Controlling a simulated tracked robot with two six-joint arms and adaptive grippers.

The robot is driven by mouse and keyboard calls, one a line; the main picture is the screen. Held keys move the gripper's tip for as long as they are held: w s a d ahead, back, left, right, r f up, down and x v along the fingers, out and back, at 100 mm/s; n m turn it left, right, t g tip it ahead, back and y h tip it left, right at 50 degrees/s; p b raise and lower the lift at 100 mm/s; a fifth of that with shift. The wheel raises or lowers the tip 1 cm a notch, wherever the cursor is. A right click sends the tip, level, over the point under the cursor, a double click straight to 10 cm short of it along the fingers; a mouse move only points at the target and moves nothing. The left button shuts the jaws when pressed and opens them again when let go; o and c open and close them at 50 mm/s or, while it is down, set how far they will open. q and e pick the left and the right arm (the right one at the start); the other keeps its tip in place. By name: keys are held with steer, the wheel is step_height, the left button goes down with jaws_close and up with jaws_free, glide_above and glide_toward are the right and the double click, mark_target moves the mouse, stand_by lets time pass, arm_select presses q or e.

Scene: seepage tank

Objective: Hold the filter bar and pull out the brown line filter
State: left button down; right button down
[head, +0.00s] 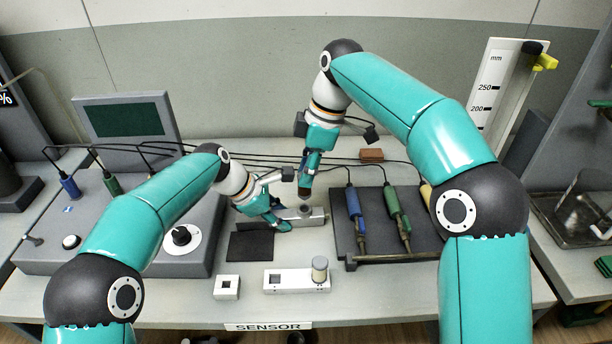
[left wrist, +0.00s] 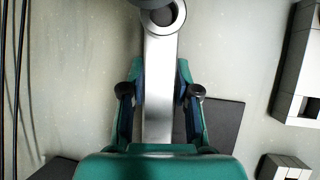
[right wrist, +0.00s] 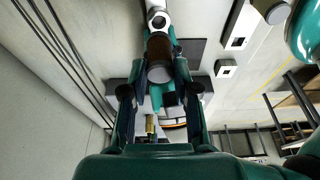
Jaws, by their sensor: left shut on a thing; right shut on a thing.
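The filter bar (head: 316,219) is a grey metal bar lying on the table, with a round ring at its middle. My left gripper (head: 278,209) is shut across the bar's left part; in the left wrist view the bar (left wrist: 159,60) runs between its fingers to the open ring. The brown line filter (head: 304,191) is a short dark brown cylinder. My right gripper (head: 309,172) points down and is shut on it, just above the ring. In the right wrist view the filter (right wrist: 158,52) stands between the fingers, and the ring's hole shows beyond it, apart from it.
A dark mat (head: 250,246) lies by the bar. In front are a small white holed block (head: 227,288) and a white block (head: 287,284) with a beige cylinder. A dark tray (head: 375,228) with blue and green probes is at right. Cables cross behind.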

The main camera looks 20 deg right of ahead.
arm_select(q)
steer(key=c, duration=0.8)
jaws_free()
steer(key=shift+s+f, duration=0.15)
steer(key=shift+f, duration=0.1)
steer(key=shift+o, duration=0.2)
steer(key=shift+r, duration=0.15)
